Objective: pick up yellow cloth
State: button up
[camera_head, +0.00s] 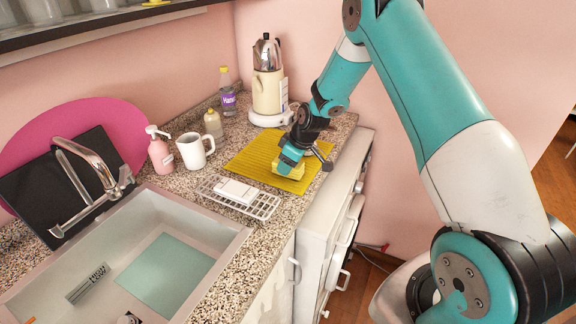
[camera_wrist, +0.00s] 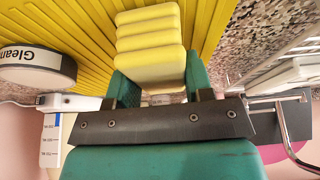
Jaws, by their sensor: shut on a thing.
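The yellow cloth (camera_head: 289,172) is a small, pale yellow, folded piece over the yellow ribbed mat (camera_head: 250,165) on the counter. In the wrist view the cloth (camera_wrist: 150,38) shows several rounded folds between the two teal fingers. My gripper (camera_head: 289,160) points down over the mat. In the wrist view my gripper (camera_wrist: 157,78) is shut on the near end of the cloth. I cannot tell whether the cloth still touches the mat.
A white wire rack (camera_head: 262,205) with a white block (camera_head: 236,191) is just left of the mat. A mug (camera_head: 193,150), pink pump bottle (camera_head: 160,152) and cream kettle (camera_head: 267,92) stand behind. The sink (camera_head: 225,240) is front left. The counter's right edge is close.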

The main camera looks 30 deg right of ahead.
notch_tip(320, 180, up, 20)
jog(key=b, duration=0.3)
jog(key=shift+o, duration=0.4)
jog(key=shift+c, duration=0.7)
jog(key=shift+a+f, duration=0.1)
